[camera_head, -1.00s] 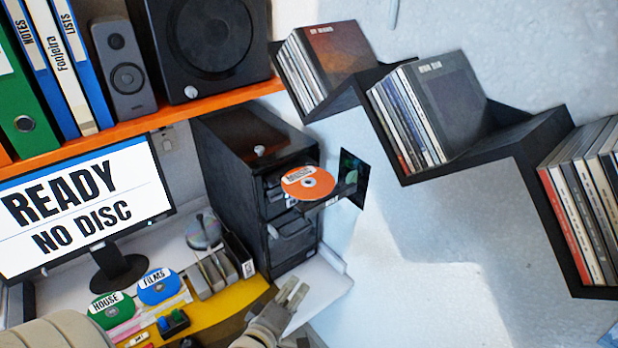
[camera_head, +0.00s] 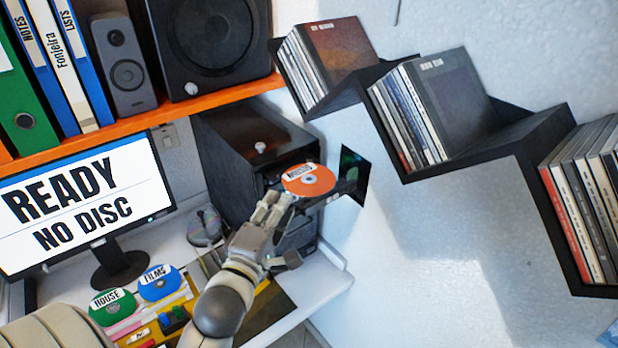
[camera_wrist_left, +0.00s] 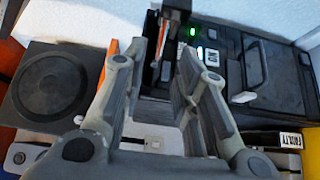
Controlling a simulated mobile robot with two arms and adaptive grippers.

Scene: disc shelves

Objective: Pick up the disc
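The orange disc (camera_head: 308,180) with a white label lies on the drive tray that sticks out of the dark computer tower (camera_head: 228,150). My left gripper (camera_head: 281,231) has come up from below, with its upper fingers close to the disc's lower left edge. I cannot tell whether they touch it. In the left wrist view the fingers (camera_wrist_left: 160,62) are spread with a gap between them and nothing clearly held. A small orange patch at the top there may be the disc. My right gripper is not in view.
The monitor (camera_head: 82,205) reads "READY NO DISC". An orange shelf (camera_head: 150,122) with a speaker (camera_head: 208,45) runs above the tower. Black wall shelves (camera_head: 530,140) hold cases at right.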

